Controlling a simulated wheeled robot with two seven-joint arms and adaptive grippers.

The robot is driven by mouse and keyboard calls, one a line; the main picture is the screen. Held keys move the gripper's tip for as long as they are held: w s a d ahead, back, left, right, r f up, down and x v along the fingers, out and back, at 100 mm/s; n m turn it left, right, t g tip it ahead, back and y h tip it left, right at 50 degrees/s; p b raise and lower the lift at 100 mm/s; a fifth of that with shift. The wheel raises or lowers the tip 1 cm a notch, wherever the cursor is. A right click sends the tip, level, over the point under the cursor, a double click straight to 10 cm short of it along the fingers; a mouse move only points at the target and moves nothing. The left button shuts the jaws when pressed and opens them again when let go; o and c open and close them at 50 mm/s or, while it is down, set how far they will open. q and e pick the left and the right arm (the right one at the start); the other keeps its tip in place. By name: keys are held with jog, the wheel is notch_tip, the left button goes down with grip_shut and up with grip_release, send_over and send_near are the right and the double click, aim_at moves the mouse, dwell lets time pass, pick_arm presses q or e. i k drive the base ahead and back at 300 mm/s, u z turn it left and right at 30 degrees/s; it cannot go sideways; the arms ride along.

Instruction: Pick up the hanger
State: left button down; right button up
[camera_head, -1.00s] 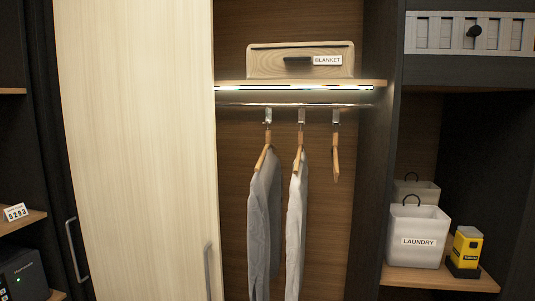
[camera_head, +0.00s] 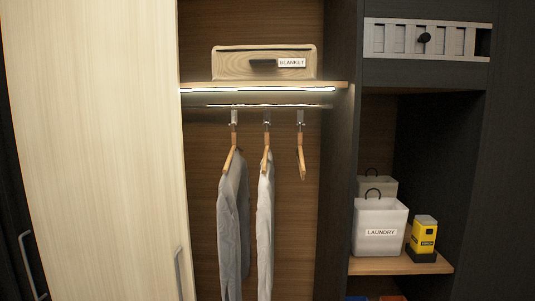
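A bare wooden hanger (camera_head: 301,160) hangs by its metal hook from the rail (camera_head: 270,106) in the open wardrobe, rightmost of the three hangers. To its left, one wooden hanger (camera_head: 266,158) holds a light grey garment (camera_head: 265,235), and another hanger (camera_head: 230,158) holds a darker grey garment (camera_head: 233,230). The hangers are seen nearly edge-on. Neither of my grippers is in the head view.
A wooden box labelled BLANKET (camera_head: 235,63) sits on the lit shelf (camera_head: 340,84) above the rail. A pale door (camera_head: 90,150) covers the left side. A dark upright panel (camera_head: 341,150) separates the hangers from the LAUNDRY bin (camera_head: 381,215) and a yellow device (camera_head: 424,232).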

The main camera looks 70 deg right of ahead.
aim_at(300, 146)
jog(key=z, duration=0.05)
jog(key=i, duration=2)
jog(key=z, duration=2.75)
